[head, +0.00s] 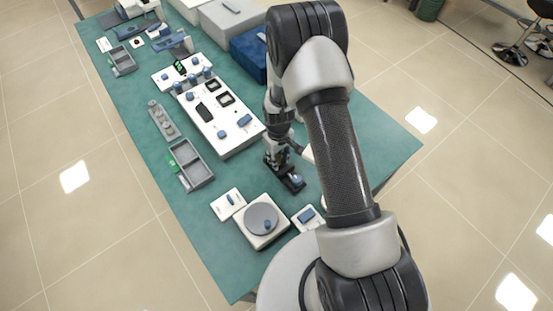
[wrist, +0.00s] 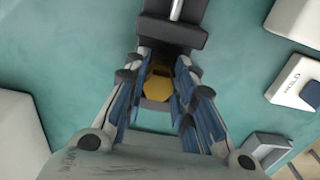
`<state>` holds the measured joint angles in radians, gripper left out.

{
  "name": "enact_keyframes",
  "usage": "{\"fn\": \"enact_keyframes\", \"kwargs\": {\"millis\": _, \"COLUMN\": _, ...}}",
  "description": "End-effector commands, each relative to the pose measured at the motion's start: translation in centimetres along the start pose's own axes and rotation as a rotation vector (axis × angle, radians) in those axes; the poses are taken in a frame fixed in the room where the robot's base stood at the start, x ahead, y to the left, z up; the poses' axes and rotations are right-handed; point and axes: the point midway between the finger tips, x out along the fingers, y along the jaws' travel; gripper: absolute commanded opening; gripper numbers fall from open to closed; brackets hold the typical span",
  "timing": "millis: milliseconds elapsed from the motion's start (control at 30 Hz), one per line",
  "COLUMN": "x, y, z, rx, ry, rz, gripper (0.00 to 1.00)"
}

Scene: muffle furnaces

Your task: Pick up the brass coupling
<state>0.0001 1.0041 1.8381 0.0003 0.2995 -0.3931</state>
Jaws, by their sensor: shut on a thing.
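The brass coupling (wrist: 158,86) shows in the wrist view as a yellow, angular piece between my gripper's fingers. My gripper (wrist: 156,90) is shut on it, with blue-padded fingers on both sides. A dark fixture (wrist: 172,30) with a metal rod lies just beyond and around the coupling. I cannot tell whether the coupling still touches it. In the head view my gripper (head: 279,162) is low over the green table, at the dark fixture (head: 295,184). The coupling cannot be made out there.
On the green table (head: 180,225), a white unit with a grey disc (head: 262,218) stands in front of the gripper. A white panel (head: 220,115) and a grey tray (head: 192,163) lie to its left.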

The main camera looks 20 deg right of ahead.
Motion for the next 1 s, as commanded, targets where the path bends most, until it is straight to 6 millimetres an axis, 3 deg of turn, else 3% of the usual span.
{"fn": "enact_keyframes", "kwargs": {"millis": 100, "x": 0.0, "y": 0.0, "z": 0.0, "rx": 0.0, "ry": 0.0, "rz": 0.0, "gripper": 0.0}}
{"fn": "enact_keyframes", "kwargs": {"millis": 567, "x": -1.0, "y": 0.1, "z": -0.1, "rx": 0.0, "ry": 0.003, "rz": 0.001, "gripper": 0.0}}
{"fn": "enact_keyframes", "kwargs": {"millis": 767, "x": -3.9, "y": 0.1, "z": -0.2, "rx": 0.0, "ry": 0.005, "rz": 0.002, "gripper": 0.0}}
{"fn": "enact_keyframes", "kwargs": {"millis": 1000, "x": -9.4, "y": 0.1, "z": -0.2, "rx": 0.0, "ry": 0.006, "rz": 0.002, "gripper": 0.0}}
